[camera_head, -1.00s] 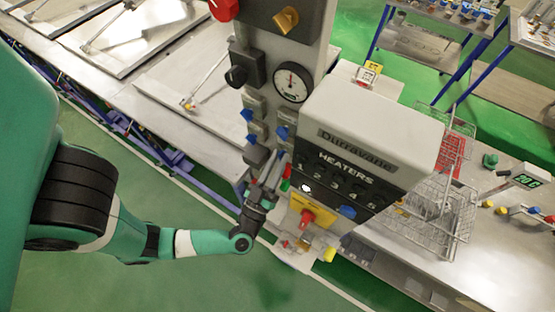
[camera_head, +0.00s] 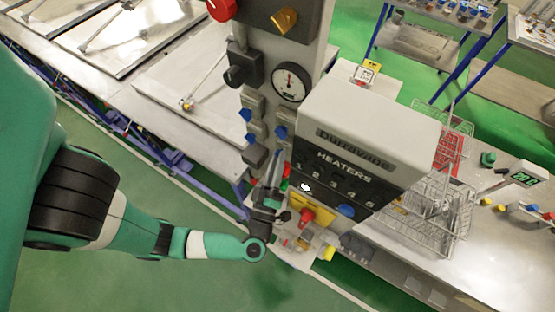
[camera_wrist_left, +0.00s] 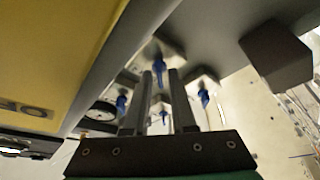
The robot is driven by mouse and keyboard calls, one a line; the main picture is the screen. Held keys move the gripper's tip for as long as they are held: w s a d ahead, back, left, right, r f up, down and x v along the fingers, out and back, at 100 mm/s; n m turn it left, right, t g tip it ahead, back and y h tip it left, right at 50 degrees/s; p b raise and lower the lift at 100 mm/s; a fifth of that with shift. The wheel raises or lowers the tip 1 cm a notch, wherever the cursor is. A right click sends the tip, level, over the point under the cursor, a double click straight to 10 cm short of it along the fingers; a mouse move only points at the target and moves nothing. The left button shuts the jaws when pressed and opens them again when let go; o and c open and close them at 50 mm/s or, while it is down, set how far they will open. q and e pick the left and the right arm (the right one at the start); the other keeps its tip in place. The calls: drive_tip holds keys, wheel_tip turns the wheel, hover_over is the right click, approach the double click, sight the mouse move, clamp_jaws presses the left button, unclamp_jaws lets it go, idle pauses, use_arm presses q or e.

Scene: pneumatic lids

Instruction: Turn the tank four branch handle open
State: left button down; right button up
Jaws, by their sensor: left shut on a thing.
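Several blue branch handles sit on the grey column; two of them show clearly in the head view, a left one (camera_head: 246,115) and a right one (camera_head: 281,132). My left gripper (camera_head: 277,155) reaches up from below to the lower end of this group. In the left wrist view, its two fingers (camera_wrist_left: 160,75) are on either side of one blue handle (camera_wrist_left: 159,66), which they hold at the tips. Other blue handles show at left (camera_wrist_left: 121,103), at right (camera_wrist_left: 204,97) and between the fingers lower down (camera_wrist_left: 165,118). I cannot read any tank number. My right gripper is not in view.
The heater box (camera_head: 365,140) stands close right of my left gripper, with a yellow panel and red knob (camera_head: 307,215) below. A black-and-white gauge (camera_head: 291,83) is above the handles. A steel table (camera_head: 190,85) lies to the left; wire baskets (camera_head: 435,215) stand at right.

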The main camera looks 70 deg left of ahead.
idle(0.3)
use_arm(q)
drive_tip(key=c, duration=1)
unclamp_jaws()
drive_tip(key=b+v, duration=0.3)
drive_tip(key=v, duration=0.8)
drive_tip(key=shift+s+d, duration=0.2)
drive_tip(key=shift+d, duration=0.05)
drive_tip(key=shift+f, duration=0.1)
